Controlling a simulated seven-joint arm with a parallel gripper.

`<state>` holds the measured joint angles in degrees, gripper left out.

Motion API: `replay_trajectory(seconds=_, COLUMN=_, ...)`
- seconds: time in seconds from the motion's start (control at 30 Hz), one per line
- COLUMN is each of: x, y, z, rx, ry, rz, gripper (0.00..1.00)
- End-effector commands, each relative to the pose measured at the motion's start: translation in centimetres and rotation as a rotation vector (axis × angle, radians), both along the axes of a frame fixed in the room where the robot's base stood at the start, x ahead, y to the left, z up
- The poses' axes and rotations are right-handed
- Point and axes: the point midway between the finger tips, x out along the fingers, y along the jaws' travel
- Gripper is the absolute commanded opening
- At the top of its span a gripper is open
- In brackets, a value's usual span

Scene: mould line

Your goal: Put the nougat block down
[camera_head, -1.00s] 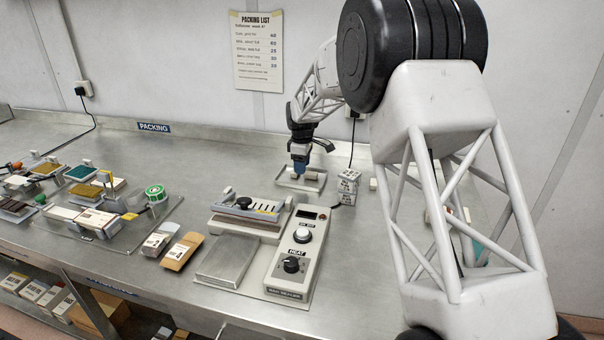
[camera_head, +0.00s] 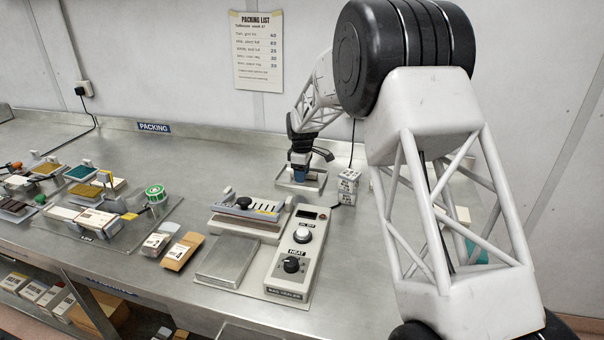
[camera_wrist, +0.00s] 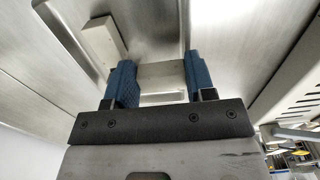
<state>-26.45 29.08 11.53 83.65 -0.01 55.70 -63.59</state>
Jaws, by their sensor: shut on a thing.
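My gripper (camera_head: 300,172) is low over a shallow metal tray (camera_head: 318,186) in the head view. In the wrist view its two blue fingers (camera_wrist: 160,84) are shut on the nougat block (camera_wrist: 162,74), a pale block held between them. Another pale block (camera_wrist: 103,40) lies apart, left of the fingers in the wrist view. In the head view my gripper hides the held block, and I cannot tell whether its underside touches the tray.
A bag sealer (camera_head: 294,262) with a heat knob is in front. Boxes (camera_head: 158,240) and an assembly plate (camera_head: 165,213) are to the left. The bench behind the tray is clear.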

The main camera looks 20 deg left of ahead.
Motion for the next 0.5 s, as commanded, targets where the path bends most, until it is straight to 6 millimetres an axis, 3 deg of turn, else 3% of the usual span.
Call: replay_trajectory(seconds=0.5, x=-0.01, y=-0.01, z=-0.88, rx=0.0, ry=0.001, rz=0.0, gripper=0.28)
